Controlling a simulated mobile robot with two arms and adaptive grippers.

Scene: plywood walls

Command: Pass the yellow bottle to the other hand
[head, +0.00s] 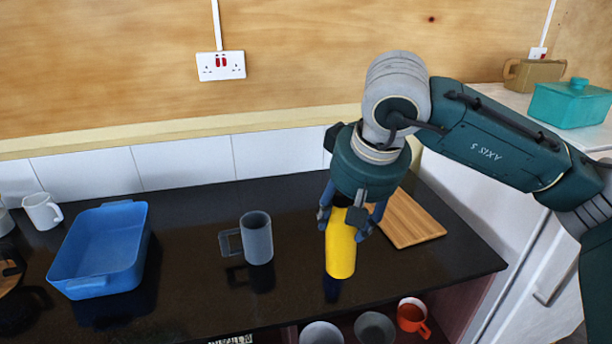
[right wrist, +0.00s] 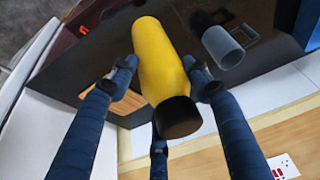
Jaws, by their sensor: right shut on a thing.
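The yellow bottle (head: 341,250) is held by my right gripper (head: 350,215) above the dark counter, to the right of the grey mug. In the right wrist view the yellow bottle (right wrist: 162,62) lies between the blue fingers of my right gripper (right wrist: 165,75), with its dark end toward the camera. The right gripper is shut on the bottle. Part of the bottle is hidden by the gripper in the head view. My left gripper does not show in either view.
A grey mug (head: 257,238) and a blue tray (head: 95,282) stand on the counter (head: 185,240). A wooden board (head: 412,222) lies behind the right gripper. A white jug (head: 42,211) is at the far left. Bowls and a red mug (head: 410,318) sit on a shelf below the front edge.

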